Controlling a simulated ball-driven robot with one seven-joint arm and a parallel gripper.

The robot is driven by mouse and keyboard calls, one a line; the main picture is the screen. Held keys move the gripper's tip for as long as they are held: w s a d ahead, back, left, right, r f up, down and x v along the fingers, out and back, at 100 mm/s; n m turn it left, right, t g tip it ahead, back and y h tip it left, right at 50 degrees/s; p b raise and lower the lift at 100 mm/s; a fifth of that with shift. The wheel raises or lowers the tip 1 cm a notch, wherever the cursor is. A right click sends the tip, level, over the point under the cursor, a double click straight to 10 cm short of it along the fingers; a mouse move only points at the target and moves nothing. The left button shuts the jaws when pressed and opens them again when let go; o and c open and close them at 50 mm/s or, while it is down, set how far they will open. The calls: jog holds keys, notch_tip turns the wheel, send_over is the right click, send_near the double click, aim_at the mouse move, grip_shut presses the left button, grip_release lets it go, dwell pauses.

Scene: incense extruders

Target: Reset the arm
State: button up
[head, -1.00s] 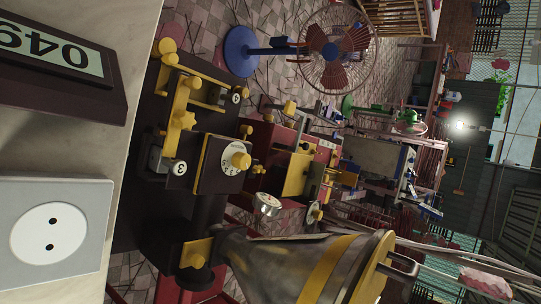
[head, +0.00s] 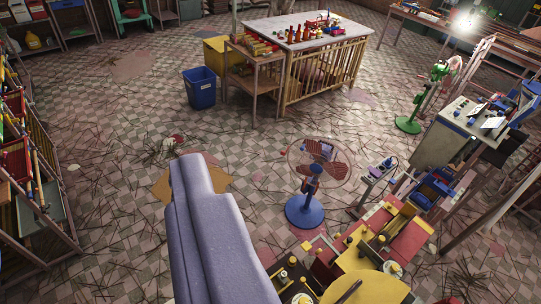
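My gripper does not show in the head view, so its fingers cannot be seen. A long lavender-grey part of my own arm rises from the bottom edge, left of the middle, and hides some floor behind it. The view looks down across the workshop from above and is roughly level. No object is seen held.
A blue-based fan (head: 304,212) stands on the littered tiled floor, close to the yellow and red extruder machine (head: 412,240) at lower right. A blue bin (head: 200,88) and a slatted table (head: 330,62) stand farther back. A rack (head: 45,170) lines the left. Mid-left floor is open.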

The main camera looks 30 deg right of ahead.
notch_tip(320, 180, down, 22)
jog(key=b, duration=2.2)
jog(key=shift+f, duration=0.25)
